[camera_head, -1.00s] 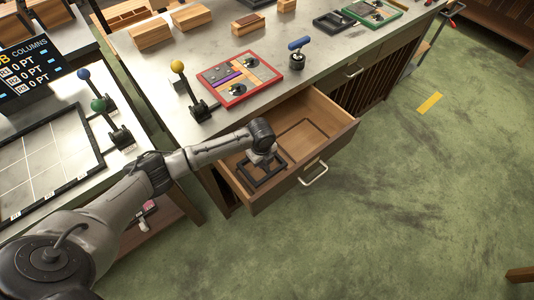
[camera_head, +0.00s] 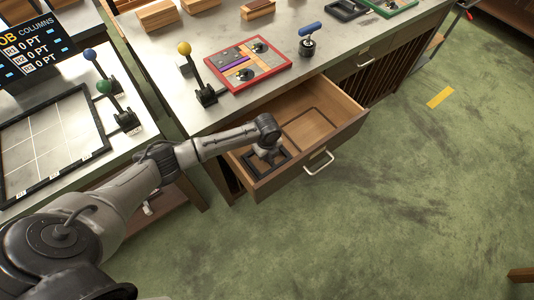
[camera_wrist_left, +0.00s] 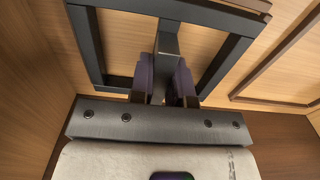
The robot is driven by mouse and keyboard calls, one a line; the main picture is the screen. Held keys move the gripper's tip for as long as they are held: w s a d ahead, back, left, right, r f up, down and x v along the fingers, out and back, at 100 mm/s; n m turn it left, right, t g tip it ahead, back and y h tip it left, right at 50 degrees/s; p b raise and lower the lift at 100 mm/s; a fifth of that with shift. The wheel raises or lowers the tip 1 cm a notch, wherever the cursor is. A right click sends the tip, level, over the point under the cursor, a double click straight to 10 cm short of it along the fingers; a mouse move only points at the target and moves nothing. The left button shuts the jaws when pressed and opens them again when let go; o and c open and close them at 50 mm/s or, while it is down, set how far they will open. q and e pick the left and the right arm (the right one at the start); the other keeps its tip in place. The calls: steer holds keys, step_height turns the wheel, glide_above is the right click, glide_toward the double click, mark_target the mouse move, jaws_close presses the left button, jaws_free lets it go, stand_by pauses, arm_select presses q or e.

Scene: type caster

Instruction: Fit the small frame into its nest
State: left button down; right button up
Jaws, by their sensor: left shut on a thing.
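The small frame (camera_head: 281,157) is a dark rectangular frame inside the open wooden drawer (camera_head: 341,137), at its left end. My left gripper (camera_head: 268,152) points down into it. In the left wrist view my left gripper (camera_wrist_left: 164,65) is shut on the dark middle bar of the small frame (camera_wrist_left: 88,45). I cannot tell whether the frame touches the drawer floor or hangs just above it. A rectangular outline (camera_head: 318,110) shows on the drawer floor to the right of the frame; part of it also shows in the left wrist view (camera_wrist_left: 278,52). My right gripper is out of view.
The drawer's front with its metal handle (camera_head: 319,163) and its side walls stand close around the gripper. On the bench above are a red-edged board (camera_head: 247,64), a yellow-knobbed lever (camera_head: 193,72) and a blue-handled tool (camera_head: 309,38). Green floor lies open to the right.

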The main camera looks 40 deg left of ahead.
arm_select(q)
steer(key=c, duration=1.5)
jaws_free()
steer(key=shift+f, duration=0.1)
steer(key=o, duration=0.4)
step_height(320, 180, up, 12)
steer(key=p, duration=0.3)
steer(key=shift+r, duration=0.2)
